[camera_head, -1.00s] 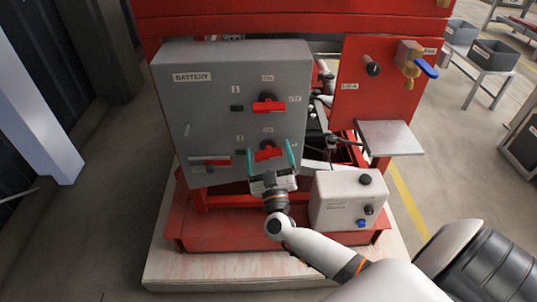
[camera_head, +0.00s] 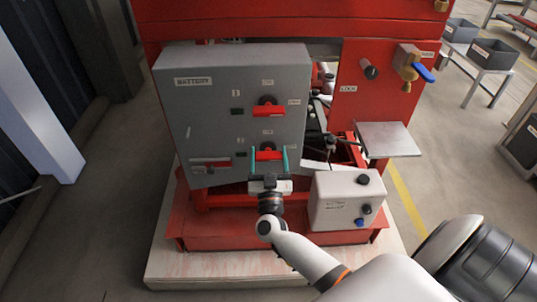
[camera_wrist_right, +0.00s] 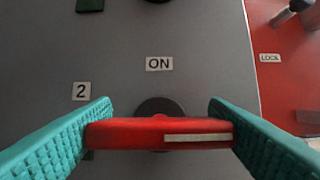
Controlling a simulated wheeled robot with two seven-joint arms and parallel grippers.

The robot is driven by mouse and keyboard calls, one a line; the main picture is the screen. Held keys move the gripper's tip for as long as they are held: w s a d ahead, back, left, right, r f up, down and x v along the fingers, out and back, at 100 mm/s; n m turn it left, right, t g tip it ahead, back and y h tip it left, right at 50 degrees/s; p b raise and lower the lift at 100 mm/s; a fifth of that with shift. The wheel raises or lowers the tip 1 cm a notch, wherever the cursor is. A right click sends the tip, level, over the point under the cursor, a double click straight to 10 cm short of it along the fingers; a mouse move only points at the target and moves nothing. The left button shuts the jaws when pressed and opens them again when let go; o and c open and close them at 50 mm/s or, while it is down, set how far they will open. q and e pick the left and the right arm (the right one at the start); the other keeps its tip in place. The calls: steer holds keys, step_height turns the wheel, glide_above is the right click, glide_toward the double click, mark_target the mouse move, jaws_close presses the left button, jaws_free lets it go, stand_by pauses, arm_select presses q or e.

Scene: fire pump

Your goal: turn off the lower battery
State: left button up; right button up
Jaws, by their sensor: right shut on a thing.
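The grey battery panel (camera_head: 215,110) faces me, with two red rotary handles. The lower battery handle (camera_head: 267,155) lies roughly level; the upper handle (camera_head: 268,109) above it also looks roughly level. In the right wrist view the lower handle (camera_wrist_right: 160,133) has a white stripe towards its right end and sits under an "ON" label (camera_wrist_right: 159,64), beside a "2" label (camera_wrist_right: 81,91). My right gripper (camera_head: 269,158) has its teal fingers at the two ends of the lower handle, shut on it. My left gripper is not in view.
A white box (camera_head: 340,203) with dark and blue knobs stands just right of my right wrist. A metal shelf (camera_head: 388,138) juts out at right, below a blue-levered valve (camera_head: 414,68).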

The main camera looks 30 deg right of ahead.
steer(key=o, duration=1)
steer(key=b+v, duration=0.1)
steer(key=v, duration=1.1)
steer(key=shift+f+b, duration=0.1)
steer(key=shift+b, duration=0.2)
